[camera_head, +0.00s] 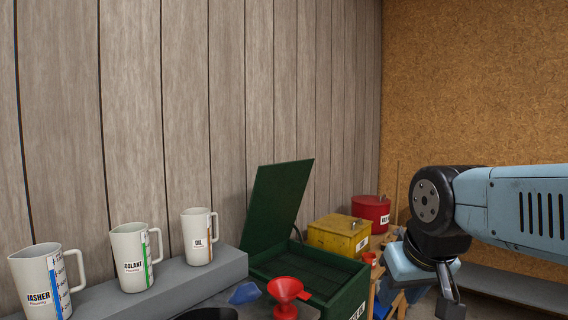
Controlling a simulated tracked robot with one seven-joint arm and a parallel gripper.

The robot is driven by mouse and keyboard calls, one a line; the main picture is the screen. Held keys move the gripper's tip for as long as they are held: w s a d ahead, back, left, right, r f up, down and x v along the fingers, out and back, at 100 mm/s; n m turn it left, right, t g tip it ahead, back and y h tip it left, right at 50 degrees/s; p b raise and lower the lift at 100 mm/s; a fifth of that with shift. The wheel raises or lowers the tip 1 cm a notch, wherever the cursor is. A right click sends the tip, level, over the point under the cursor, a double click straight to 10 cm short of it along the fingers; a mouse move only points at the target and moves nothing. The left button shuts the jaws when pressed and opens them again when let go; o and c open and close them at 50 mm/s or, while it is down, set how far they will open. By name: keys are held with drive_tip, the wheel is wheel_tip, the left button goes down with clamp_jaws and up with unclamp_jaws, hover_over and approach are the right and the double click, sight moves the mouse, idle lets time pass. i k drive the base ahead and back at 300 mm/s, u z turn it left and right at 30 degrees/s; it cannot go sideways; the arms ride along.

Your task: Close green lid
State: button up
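The green lid (279,202) stands open and upright, tilted back a little, at the rear of a dark green box (327,299). The box's inside shows a dark slatted surface. My gripper (449,306) hangs below the black wrist joint on the right, apart from the lid and to the right of the box. Its fingers are small and partly cut from clear view, so I cannot tell whether they are open or shut.
A red funnel (286,291) stands close in front of the box, beside a blue item (244,293). White jugs (131,256) line a grey ledge on the left. A yellow box (339,234) and a red container (371,211) stand behind on the right. A wooden wall rises behind the lid.

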sight(279, 189)
drive_tip(key=z, duration=0.15)
drive_tip(key=i, duration=1.35)
drive_tip(key=u, duration=0.5)
